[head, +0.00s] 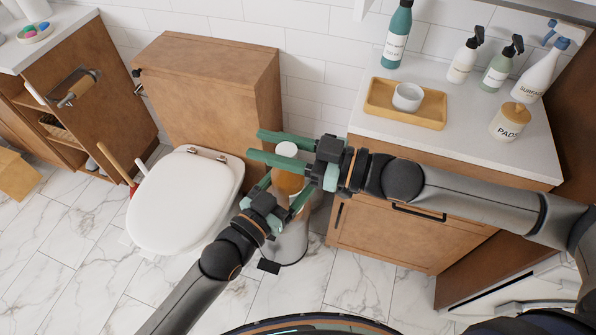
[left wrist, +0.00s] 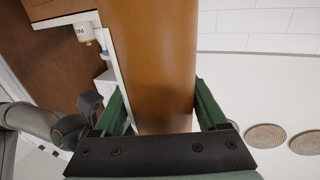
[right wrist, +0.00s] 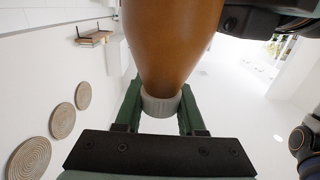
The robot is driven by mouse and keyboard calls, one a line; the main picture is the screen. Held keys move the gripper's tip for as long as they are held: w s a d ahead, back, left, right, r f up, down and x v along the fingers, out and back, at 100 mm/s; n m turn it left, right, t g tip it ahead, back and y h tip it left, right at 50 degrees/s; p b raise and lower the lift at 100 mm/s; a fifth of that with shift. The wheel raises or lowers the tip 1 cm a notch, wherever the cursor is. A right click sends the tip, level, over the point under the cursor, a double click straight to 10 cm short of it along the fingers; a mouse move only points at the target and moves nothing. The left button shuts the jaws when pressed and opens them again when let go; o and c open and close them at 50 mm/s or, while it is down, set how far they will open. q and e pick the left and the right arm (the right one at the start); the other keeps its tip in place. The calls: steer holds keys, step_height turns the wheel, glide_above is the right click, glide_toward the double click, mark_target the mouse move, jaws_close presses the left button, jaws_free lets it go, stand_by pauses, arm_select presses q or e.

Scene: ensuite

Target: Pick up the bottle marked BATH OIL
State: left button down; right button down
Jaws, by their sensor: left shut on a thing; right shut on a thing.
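An amber-brown bottle (head: 289,184) with a white cap (head: 287,149) is held between my two grippers in the head view, above the floor beside the toilet. No BATH OIL lettering is readable on it. My left gripper (head: 283,194) is shut around its body, which fills the left wrist view (left wrist: 150,60). My right gripper (head: 262,147) is shut at its cap end, one finger on each side. The right wrist view shows the brown shoulder (right wrist: 170,45) narrowing to a pale ribbed cap (right wrist: 160,104) between the fingers.
A toilet (head: 185,200) stands left, a wooden cabinet (head: 385,230) right. A metal bin (head: 291,243) stands below my grippers.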

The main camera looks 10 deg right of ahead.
steer(key=shift+c, duration=2.4)
jaws_free()
steer(key=shift+r, duration=0.1)
steer(key=shift+o, duration=0.3)
